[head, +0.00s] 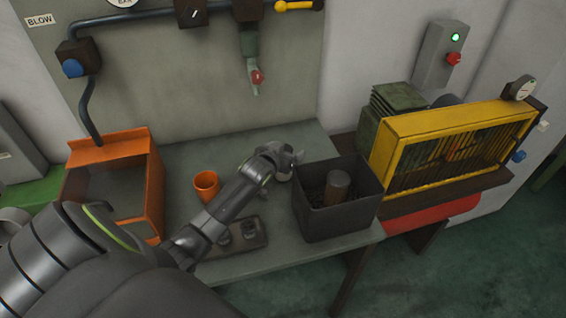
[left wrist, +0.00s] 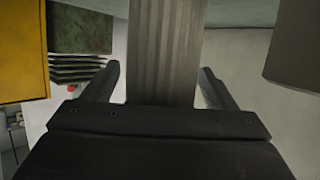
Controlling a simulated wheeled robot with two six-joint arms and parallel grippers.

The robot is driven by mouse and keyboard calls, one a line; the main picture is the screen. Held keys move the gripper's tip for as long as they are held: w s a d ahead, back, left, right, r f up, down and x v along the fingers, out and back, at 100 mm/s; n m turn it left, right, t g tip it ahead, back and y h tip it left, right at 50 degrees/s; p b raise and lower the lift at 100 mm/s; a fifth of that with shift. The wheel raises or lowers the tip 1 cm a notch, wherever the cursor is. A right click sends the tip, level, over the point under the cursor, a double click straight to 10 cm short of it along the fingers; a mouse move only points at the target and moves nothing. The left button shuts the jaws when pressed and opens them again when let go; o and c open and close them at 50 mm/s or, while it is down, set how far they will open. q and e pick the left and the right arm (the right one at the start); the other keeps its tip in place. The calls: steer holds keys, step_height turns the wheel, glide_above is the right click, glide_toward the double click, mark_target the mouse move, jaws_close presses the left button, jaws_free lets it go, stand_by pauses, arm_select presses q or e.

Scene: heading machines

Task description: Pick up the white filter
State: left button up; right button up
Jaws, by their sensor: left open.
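A pale grey pleated column (left wrist: 168,45), which looks like the white filter, stands between the two fingers of my left gripper (left wrist: 160,80) in the left wrist view. The fingers are spread, with a gap on each side of it. I cannot make out the white filter there. My right gripper is not in view.
The grey-green table (head: 285,258) also holds an orange cup (head: 206,186), an orange open box (head: 110,150) and a dark tray (head: 240,238). A yellow-framed panel (head: 400,130) stands right of the bin. A nozzle (head: 255,75) hangs on the wall above.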

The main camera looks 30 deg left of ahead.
arm_select(q)
steer(key=c, duration=1.1)
